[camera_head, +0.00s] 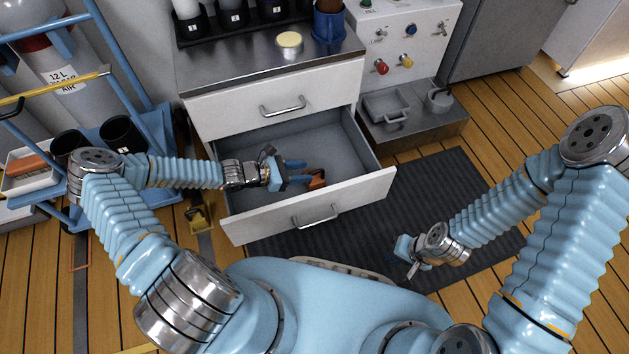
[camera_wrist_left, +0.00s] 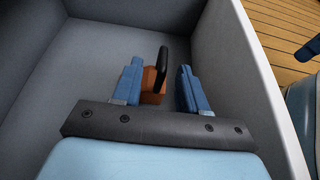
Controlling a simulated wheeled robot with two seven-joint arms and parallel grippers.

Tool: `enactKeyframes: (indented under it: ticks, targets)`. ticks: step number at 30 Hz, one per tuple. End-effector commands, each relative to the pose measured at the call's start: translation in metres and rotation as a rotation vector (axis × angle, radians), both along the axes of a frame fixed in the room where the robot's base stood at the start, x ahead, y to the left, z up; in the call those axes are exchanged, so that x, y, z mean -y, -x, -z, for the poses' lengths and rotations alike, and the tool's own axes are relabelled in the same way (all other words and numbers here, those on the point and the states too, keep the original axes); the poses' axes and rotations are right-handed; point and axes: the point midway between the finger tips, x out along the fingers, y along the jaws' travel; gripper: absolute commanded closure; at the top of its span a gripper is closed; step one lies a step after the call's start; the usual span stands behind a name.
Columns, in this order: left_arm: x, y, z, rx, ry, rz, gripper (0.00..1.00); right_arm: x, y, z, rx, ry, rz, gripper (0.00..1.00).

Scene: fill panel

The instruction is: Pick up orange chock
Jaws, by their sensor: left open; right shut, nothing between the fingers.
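The orange chock (camera_head: 317,180) lies in the open lower drawer (camera_head: 345,145), near its front wall. In the left wrist view the orange chock (camera_wrist_left: 152,84) has a dark upright handle and shows between the two blue fingers. My left gripper (camera_head: 296,172) is open inside the drawer, with its fingers pointing at the chock. In the left wrist view my left gripper (camera_wrist_left: 158,85) has a finger on either side of the chock's line; I cannot tell whether they touch it. The chock is partly hidden by the fingers. My right gripper (camera_head: 408,257) is shut and empty above the dark mat.
The drawer front (camera_head: 320,205) and side walls surround my left gripper. A closed upper drawer (camera_head: 280,100) sits above. A blue rack (camera_head: 150,125) with cups and a gas cylinder stands at left. A grey step with a tray (camera_head: 388,106) is at right. The dark mat (camera_head: 450,185) is clear.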

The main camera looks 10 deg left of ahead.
Motion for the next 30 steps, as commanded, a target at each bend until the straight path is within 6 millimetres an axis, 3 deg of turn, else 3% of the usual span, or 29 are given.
enactKeyframes:
  ticks: [15, 24, 30]
  targets:
    - [0.053, -0.03, 0.025, 0.001, 0.001, 0.002, 0.58, -0.002, 0.0, 0.015, -0.003, -0.004, -0.002, 1.0]
    - [0.057, -0.033, 0.027, -0.001, -0.001, 0.0, 0.58, -0.002, 0.0, 0.015, -0.002, -0.003, -0.002, 1.0]
    - [0.057, -0.033, 0.027, -0.001, -0.001, 0.001, 0.88, -0.002, 0.0, 0.015, -0.002, -0.003, -0.002, 1.0]
